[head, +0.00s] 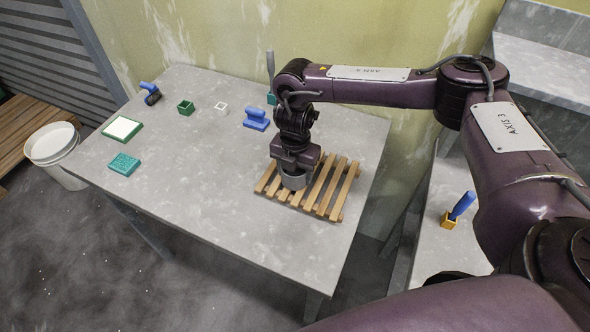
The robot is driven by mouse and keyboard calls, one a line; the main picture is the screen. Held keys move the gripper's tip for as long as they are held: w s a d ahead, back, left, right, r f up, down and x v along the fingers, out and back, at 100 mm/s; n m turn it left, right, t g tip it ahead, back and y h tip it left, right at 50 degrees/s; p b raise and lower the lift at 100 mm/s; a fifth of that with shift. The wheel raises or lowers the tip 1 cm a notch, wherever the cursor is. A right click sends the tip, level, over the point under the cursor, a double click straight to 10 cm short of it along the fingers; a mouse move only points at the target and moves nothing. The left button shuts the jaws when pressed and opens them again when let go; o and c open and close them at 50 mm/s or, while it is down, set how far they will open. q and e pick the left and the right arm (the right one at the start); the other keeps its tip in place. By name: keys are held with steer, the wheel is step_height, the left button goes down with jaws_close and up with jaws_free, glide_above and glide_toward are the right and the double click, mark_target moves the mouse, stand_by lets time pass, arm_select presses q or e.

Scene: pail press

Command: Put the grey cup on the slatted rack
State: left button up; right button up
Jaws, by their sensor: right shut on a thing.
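The grey cup (293,183) is at the left part of the slatted wooden rack (338,196), on the right side of the grey table. My right gripper (294,169) points down from above and is shut on the cup. The gripper body hides the cup's upper part. I cannot tell whether the cup's base touches the slats. My left gripper is not in view.
The table's front middle is clear.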

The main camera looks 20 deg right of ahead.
steer(key=shift+f, duration=0.1)
steer(key=o, duration=1)
step_height(320, 180, up, 5)
steer(key=shift+r+b, duration=0.1)
steer(key=shift+b, duration=0.75)
step_height(320, 180, up, 7)
steer(key=shift+r+p, duration=0.1)
steer(key=shift+p, duration=0.5)
